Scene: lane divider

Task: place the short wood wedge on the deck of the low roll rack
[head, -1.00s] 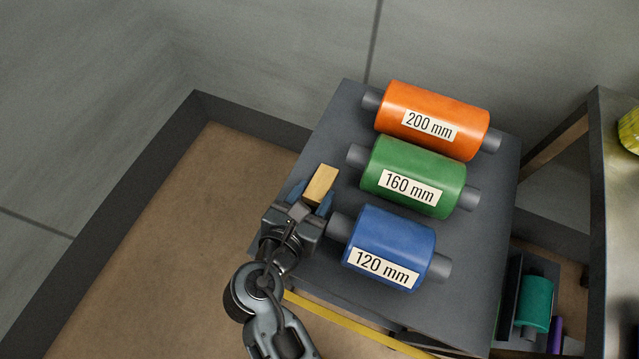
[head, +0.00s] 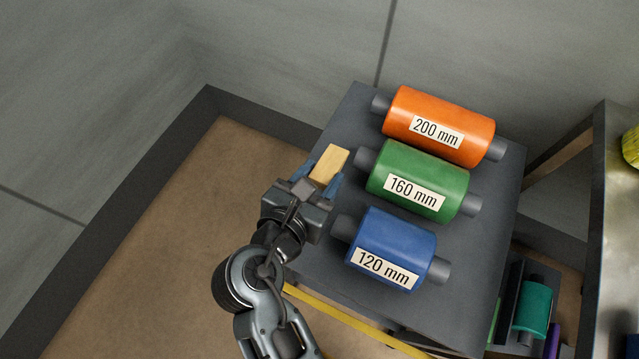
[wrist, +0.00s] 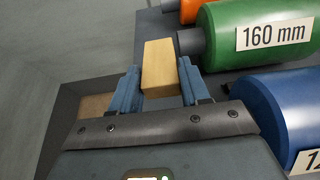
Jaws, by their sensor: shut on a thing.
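The short wood wedge (head: 331,163) is a small pale tan block. My gripper (head: 323,176) is shut on it, with a blue finger on each side; the wrist view shows the wedge (wrist: 160,68) between the two fingers (wrist: 160,88). The low roll rack's grey deck (head: 340,262) carries three rolls. The wedge appears over the left part of the deck, left of the green roll's shaft end. I cannot tell whether the wedge touches the deck.
On the deck lie an orange 200 mm roll (head: 440,118), a green 160 mm roll (head: 418,170) and a blue 120 mm roll (head: 392,240). Walls stand behind and left. A metal table (head: 610,230) stands at right.

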